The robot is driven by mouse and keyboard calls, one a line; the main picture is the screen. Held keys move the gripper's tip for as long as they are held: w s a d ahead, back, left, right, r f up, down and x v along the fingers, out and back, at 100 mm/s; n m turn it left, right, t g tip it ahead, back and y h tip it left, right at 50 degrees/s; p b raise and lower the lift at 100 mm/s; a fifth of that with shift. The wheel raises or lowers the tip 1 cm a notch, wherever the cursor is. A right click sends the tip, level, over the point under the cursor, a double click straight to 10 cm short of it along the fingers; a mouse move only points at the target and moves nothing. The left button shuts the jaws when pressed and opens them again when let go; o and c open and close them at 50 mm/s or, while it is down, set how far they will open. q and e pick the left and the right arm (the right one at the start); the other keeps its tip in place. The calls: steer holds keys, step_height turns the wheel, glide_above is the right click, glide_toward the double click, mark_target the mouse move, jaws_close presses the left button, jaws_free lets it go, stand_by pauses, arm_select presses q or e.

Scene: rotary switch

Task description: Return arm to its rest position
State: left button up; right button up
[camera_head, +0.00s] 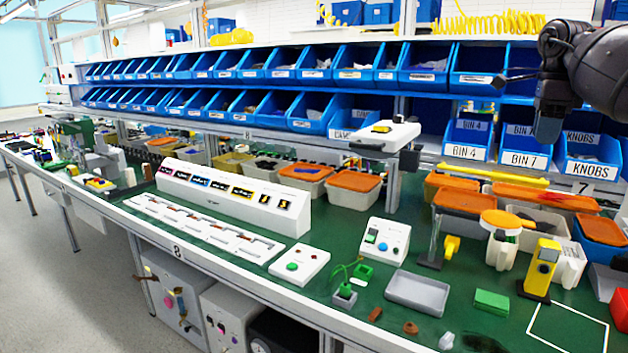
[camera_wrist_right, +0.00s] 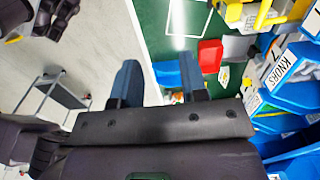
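My right gripper (camera_head: 549,118) hangs in the air at the upper right of the head view, in front of the blue bins and above the bench. In the right wrist view its two blue-grey fingers (camera_wrist_right: 160,82) stand apart with nothing between them. The fingers are over the grey floor and the bench edge, and touch nothing. A white control box (camera_head: 384,243) with buttons stands on the green bench top (camera_head: 235,240). I cannot pick out a rotary switch for certain.
Blue bins, one marked KNOBS (camera_head: 592,160), are close behind my right gripper. A yellow device (camera_head: 541,268), a grey tray (camera_head: 417,292) and a white outlined square (camera_head: 567,328) are on the bench below. A red bin (camera_wrist_right: 210,56) shows in the wrist view.

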steer(key=w+a+f+y, duration=0.1)
steer(key=a+f+y, duration=0.2)
steer(key=a+f, duration=0.75)
steer(key=w+a+f+y, duration=0.1)
steer(key=a+f+y, duration=0.2)
steer(key=a+f, duration=0.7)
steer(key=s+a+f+m+t+y, duration=0.1)
steer(key=s+a+f+m+y, duration=0.2)
steer(key=s+a+f+y, duration=0.45)
steer(key=s+a+f+m+t+y, duration=0.1)
steer(key=s+a+f+m+y, duration=0.2)
steer(key=f, duration=0.7)
arm_select(q)
steer(key=shift+s+a+r+p, duration=0.1)
steer(key=shift+s+r+p, duration=0.05)
steer(key=shift+p, duration=0.2)
arm_select(e)
steer(key=s+d+f+n+t+h, duration=0.3)
steer(key=s+d+f+n+h, duration=0.1)
steer(key=s+n, duration=0.6)
steer(key=s+d+f+n+t+h, duration=0.3)
steer(key=s+d+f+n+h, duration=0.2)
steer(key=s+n, duration=0.5)
steer(key=s+d+f+n+t+h, duration=0.3)
steer(key=s+d+f+n+h, duration=0.1)
steer(key=s+f+n+h, duration=0.3)
steer(key=s+f+n, duration=0.2)
steer(key=s+n, duration=0.2)
steer(key=s, duration=0.1)
steer(key=shift+d, duration=0.4)
